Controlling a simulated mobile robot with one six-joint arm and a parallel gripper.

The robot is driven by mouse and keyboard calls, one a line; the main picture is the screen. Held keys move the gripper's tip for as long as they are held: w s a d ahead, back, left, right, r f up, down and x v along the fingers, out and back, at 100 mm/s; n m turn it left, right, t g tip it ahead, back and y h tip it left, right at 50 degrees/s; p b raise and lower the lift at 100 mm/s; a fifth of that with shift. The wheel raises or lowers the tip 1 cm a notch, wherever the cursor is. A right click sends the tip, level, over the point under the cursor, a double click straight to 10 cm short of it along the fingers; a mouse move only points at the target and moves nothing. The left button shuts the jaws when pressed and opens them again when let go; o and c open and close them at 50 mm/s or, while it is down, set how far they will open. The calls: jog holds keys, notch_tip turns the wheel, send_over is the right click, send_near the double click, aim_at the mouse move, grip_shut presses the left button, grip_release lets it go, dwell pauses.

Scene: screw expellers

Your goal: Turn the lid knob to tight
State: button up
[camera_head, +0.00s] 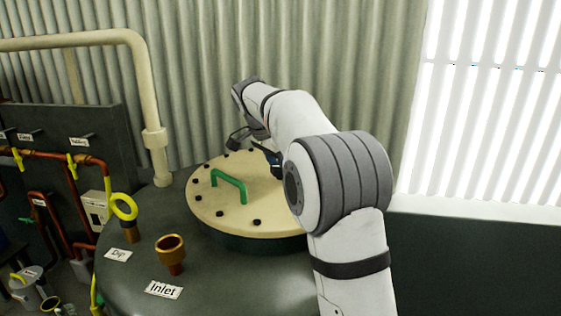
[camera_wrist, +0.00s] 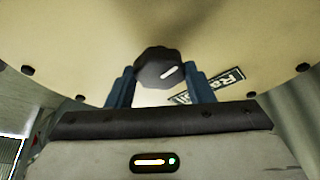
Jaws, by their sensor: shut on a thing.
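The lid knob (camera_wrist: 158,70) is dark with a white mark on its face, pointing to the upper right in the wrist view. It sits on the cream round lid (camera_wrist: 60,35), which also shows in the head view (camera_head: 215,212) with dark bolts around its rim. My gripper (camera_wrist: 160,88) has its two blue fingers on either side of the knob, shut on it. A label (camera_wrist: 218,84), partly hidden by a finger, lies beside the knob. In the head view my arm hides the knob and most of the gripper.
A green handle (camera_head: 229,184) stands up from the lid. A brass inlet cup (camera_head: 170,250) and a yellow ring (camera_head: 124,206) stand on the dark tank top to the left. A cream pipe (camera_head: 150,110) rises behind, near the corrugated wall.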

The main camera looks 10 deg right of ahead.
jog(key=shift+m, duration=0.6)
jog(key=o, duration=1)
jog(key=shift+c, duration=0.2)
jog(key=v, duration=0.7)
jog(key=shift+a+r, duration=0.25)
jog(key=shift+r, duration=0.1)
jog(key=shift+f, duration=0.1)
